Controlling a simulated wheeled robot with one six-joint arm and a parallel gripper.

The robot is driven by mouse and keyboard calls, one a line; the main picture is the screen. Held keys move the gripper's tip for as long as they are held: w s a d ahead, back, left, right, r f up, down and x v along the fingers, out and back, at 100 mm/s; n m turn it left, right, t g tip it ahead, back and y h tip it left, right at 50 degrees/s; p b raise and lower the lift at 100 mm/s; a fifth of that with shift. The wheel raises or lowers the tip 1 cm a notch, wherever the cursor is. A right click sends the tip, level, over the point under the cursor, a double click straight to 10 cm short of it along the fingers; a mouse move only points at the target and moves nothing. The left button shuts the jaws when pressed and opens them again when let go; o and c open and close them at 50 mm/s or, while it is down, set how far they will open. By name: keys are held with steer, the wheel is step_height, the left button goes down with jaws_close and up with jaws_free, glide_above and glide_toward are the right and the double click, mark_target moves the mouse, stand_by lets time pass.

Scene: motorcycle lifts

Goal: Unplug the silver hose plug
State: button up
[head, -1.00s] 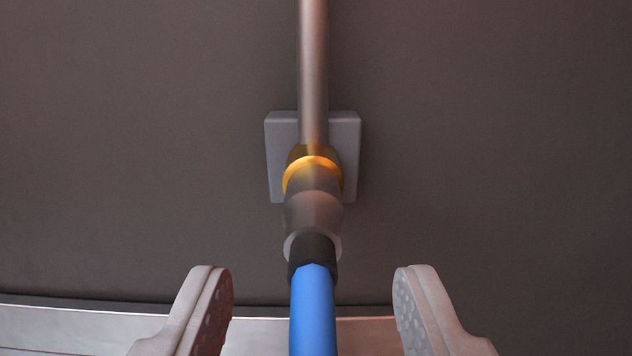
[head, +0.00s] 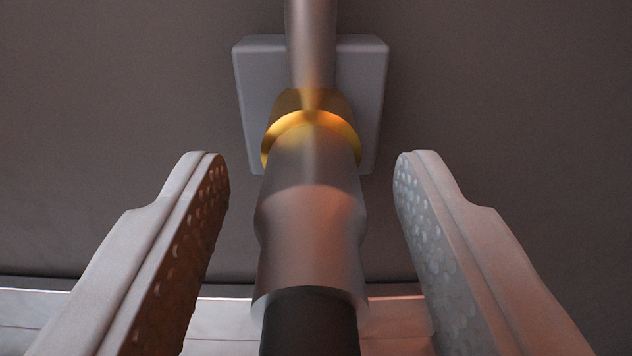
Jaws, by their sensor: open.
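The silver hose plug (head: 312,215) is in the middle of the head view, in line with a brass ring (head: 311,122) at its far end. Its near end runs into a black sleeve (head: 310,325). My gripper (head: 311,165) is open, with one finger on each side of the plug. A gap shows between each finger and the plug, so neither appears to touch it. The blue hose is out of view now.
A grey square block (head: 362,105) is behind the brass ring on a dark wall (head: 520,110). A metal pipe (head: 311,40) runs up from the ring. A pale ledge (head: 225,325) crosses the bottom. The wall on both sides is bare.

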stand_by(0.7)
jaws_close()
steer(key=shift+s, duration=0.1)
steer(key=shift+s, duration=2.8)
steer(key=shift+s, duration=0.1)
